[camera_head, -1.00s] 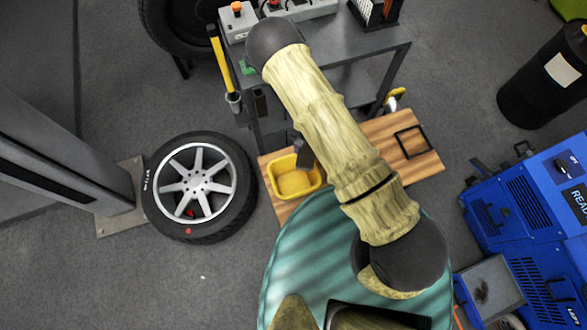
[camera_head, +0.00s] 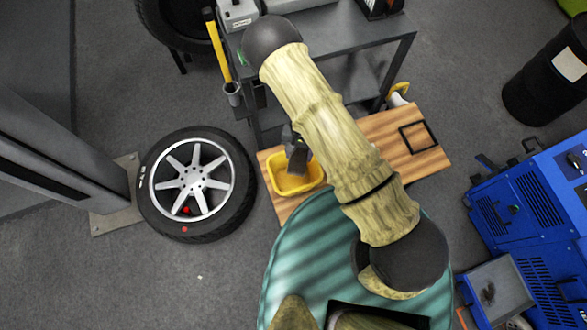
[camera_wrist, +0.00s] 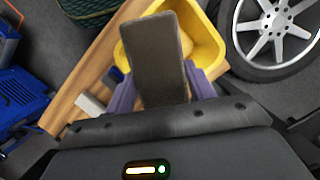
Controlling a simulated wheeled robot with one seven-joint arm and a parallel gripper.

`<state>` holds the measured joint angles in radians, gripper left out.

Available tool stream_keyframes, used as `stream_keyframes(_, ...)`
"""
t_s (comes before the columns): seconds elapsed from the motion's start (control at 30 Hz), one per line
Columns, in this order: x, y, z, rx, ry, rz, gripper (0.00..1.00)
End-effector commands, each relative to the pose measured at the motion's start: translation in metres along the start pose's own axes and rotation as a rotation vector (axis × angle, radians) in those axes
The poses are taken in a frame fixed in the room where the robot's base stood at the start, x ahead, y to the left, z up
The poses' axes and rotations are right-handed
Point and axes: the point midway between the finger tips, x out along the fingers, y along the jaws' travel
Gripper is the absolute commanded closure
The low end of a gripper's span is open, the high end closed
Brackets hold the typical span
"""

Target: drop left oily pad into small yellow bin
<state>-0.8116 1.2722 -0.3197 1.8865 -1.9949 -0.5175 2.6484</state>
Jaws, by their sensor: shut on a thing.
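My gripper (camera_wrist: 163,88) is shut on a dark grey-brown oily pad (camera_wrist: 155,55), which sticks out ahead of its two purple fingers in the wrist view. In the head view the pad (camera_head: 298,160) shows as a dark piece beside my arm, over the small yellow bin (camera_head: 278,184). In the wrist view the bin (camera_wrist: 207,40) lies behind and below the pad, which covers much of its opening. The bin stands on a wooden board. My fingers are mostly hidden by my arm in the head view.
The wooden board (camera_head: 374,140) has a black square frame (camera_head: 418,137) on its right. A grey cart (camera_head: 330,50) stands behind the bin. A wheel (camera_head: 196,183) lies left of the bin. A blue machine (camera_head: 530,220) and a black drum (camera_head: 548,82) stand at right.

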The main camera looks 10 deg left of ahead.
Motion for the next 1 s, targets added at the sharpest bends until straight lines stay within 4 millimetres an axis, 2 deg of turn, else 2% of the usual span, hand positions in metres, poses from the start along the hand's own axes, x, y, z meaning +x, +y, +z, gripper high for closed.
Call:
stream_keyframes(0.03,0.009,0.0,-0.003,0.0,0.0,-0.001,0.69)
stream_keyframes(0.33,0.03,0.0,-0.008,0.0,0.0,-0.001,0.69)
stream_keyframes(0.8,0.033,0.001,-0.009,0.0,-0.001,0.0,0.69)
stream_keyframes(0.83,0.033,0.001,-0.009,0.0,-0.001,0.0,0.4)
stream_keyframes(0.93,0.033,0.001,-0.009,0.0,-0.001,0.0,0.21)
stream_keyframes(1.0,0.033,0.001,-0.009,0.0,-0.001,0.0,0.21)
